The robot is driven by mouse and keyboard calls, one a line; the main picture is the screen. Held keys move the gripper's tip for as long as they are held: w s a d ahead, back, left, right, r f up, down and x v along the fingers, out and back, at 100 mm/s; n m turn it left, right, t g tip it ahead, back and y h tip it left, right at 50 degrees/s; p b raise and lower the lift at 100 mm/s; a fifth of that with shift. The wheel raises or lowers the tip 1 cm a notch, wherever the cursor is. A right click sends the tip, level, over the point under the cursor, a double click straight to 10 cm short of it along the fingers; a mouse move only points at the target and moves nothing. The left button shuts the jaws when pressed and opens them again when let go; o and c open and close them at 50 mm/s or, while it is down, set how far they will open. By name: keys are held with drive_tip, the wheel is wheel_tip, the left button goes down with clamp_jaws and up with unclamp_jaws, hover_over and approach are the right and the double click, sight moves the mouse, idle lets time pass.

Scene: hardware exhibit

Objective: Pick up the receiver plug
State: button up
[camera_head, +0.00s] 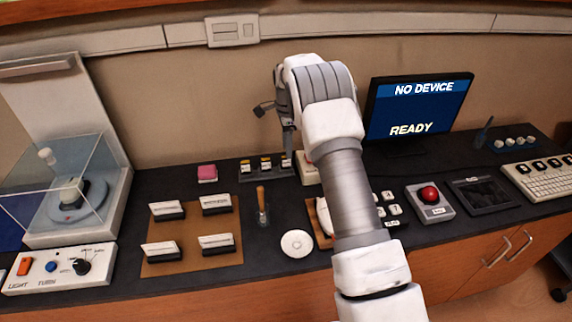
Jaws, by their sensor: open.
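My gripper (288,146) points down above the right end of a dark rack (250,178) at the back of the counter. It is open, and its fingertips look small and narrow from here. Several small black plug-like pieces with yellow and white tops (265,164) stand in a row in the rack. The rightmost one is right beside or under my fingers, and I cannot tell whether they touch. No label marks which piece is the receiver plug. My arm hides part of the counter to the right of the rack.
A wooden-handled tool (262,205) and white disc (297,243) lie in front. A brown board (190,262) holds several black-and-white pieces. A monitor (418,105) reads "NO DEVICE" and "READY". A red button box (430,202) stands right.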

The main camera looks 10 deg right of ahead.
sight(286, 163)
drive_tip(key=shift+a+f, duration=0.15)
drive_tip(key=shift+f, duration=2.65)
drive_tip(key=shift+c, duration=0.2)
clamp_jaws()
